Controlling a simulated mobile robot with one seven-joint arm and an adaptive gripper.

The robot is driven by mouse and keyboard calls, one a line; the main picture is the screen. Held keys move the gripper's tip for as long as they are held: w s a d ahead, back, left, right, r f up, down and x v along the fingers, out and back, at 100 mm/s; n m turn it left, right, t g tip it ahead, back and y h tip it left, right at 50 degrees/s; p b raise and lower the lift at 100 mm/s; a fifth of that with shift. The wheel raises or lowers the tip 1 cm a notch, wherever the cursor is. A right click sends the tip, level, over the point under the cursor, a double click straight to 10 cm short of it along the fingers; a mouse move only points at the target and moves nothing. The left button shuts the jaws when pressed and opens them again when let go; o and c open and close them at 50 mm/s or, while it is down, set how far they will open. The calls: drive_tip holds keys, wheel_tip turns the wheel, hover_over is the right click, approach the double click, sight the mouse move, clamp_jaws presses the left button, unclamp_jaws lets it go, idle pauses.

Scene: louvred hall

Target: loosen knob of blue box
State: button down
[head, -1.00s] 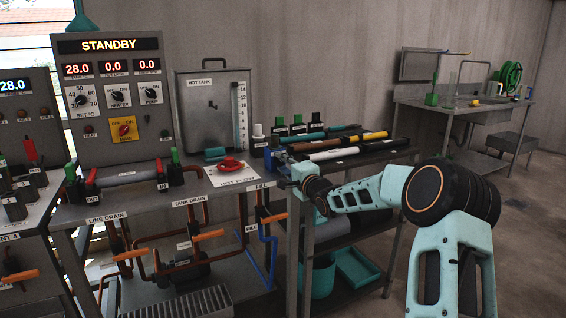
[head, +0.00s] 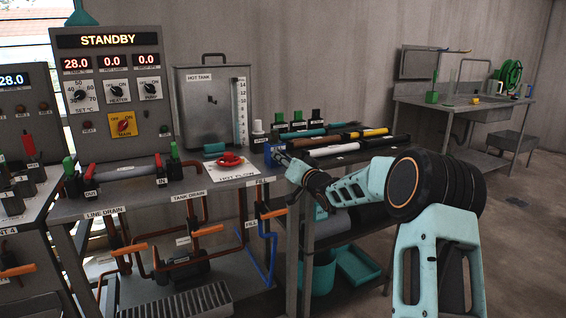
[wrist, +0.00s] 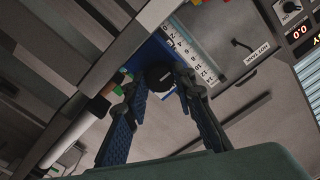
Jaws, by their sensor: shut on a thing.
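The blue box (head: 273,154) stands at the left end of the shelf beside the bench, partly hidden by my gripper in the head view. In the wrist view, the blue box (wrist: 143,61) shows behind its round black knob (wrist: 160,76). My gripper (wrist: 161,84) has its two fingers on either side of this knob and is shut on it. In the head view, my gripper (head: 285,160) reaches the box from the right front, and the knob is hidden.
Several rods, among them a yellow one (head: 375,132), lie on the shelf right of the box. The hot tank (head: 212,105) and a red handle (head: 230,159) are to the left. Pipes with orange handles (head: 208,230) run below the bench. Floor on the right is free.

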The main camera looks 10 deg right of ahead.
drive_tip(key=n+b, duration=0.1)
drive_tip(key=n, duration=0.3)
drive_tip(key=shift+f+n+b, duration=0.15)
drive_tip(key=shift+n+b, duration=0.15)
drive_tip(key=shift+b, duration=0.1)
drive_tip(key=n+b, duration=0.2)
drive_tip(key=n, duration=0.3)
drive_tip(key=shift+b, duration=0.35)
drive_tip(key=n+b, duration=0.1)
drive_tip(key=n, duration=0.4)
drive_tip(key=shift+n+b, duration=0.35)
drive_tip(key=shift+n, duration=1.45)
drive_tip(key=c, duration=1.9)
unclamp_jaws()
drive_tip(key=shift+s+d, duration=0.1)
drive_tip(key=v, duration=1.2)
